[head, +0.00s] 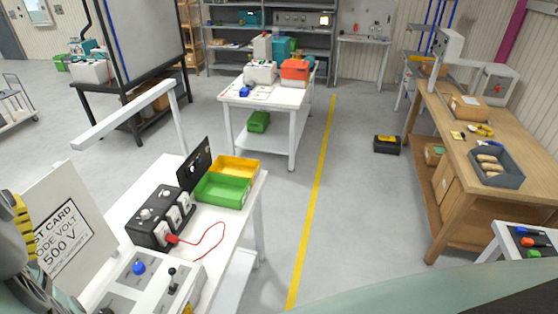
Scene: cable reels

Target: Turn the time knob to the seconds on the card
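A white card (93,210) stands upright at the left of the near white table. Its readable print ends in "ST CARD", "ODE VOLT" and "500 V"; the left part is hidden behind a dark arm part, and I see no seconds value. A black instrument box (150,233) stands on the table with pale knobs on top, too small to read which is the time knob. A red lead (212,243) runs from its front. A grey panel with a blue knob (138,268) and a black lever (172,274) stands in front of it. My gripper's fingers are not in view.
A green bin (222,190) and a yellow bin (238,166) stand behind the black box, beside an upright black panel (195,165). A white rail (125,114) spans above the table's far left. Open floor lies to the right of the table.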

